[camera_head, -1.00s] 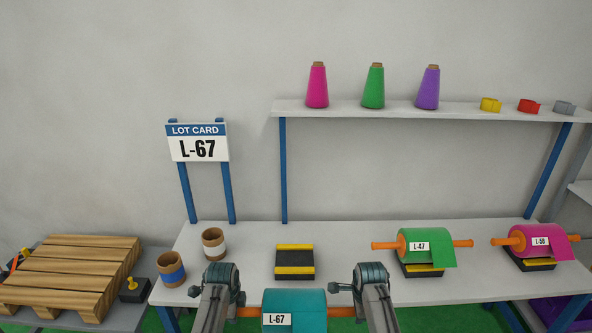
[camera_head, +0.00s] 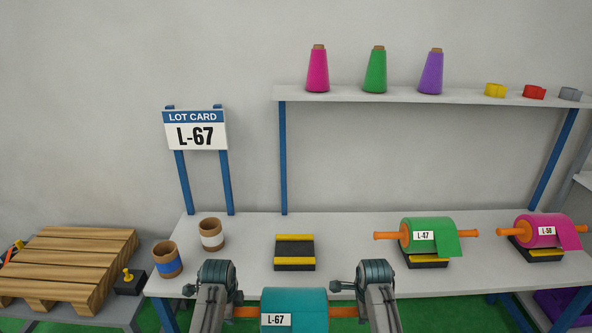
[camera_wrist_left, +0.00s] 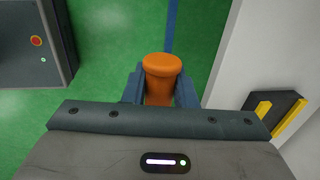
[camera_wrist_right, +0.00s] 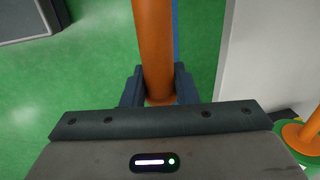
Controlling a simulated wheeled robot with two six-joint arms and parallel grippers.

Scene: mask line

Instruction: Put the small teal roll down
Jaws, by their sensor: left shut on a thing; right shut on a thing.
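The teal roll (camera_head: 294,309) labelled L-67 hangs level between my two grippers, in front of the table's near edge. My left gripper (camera_wrist_left: 160,88) is shut on the left end of its orange core (camera_wrist_left: 162,72). My right gripper (camera_wrist_right: 158,88) is shut on the right end of the core, which also shows in the right wrist view (camera_wrist_right: 153,45). An empty black cradle with yellow edges (camera_head: 294,252) stands on the table (camera_head: 350,235) beyond the roll. The lot card (camera_head: 195,130) reads L-67. The roll's lower part is cut off by the frame.
A green roll (camera_head: 426,236) and a magenta roll (camera_head: 540,232) rest on cradles to the right. Two cardboard tubes (camera_head: 167,260) stand at the table's left. A wooden pallet (camera_head: 70,260) lies further left. A shelf (camera_head: 380,95) with cones is above.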

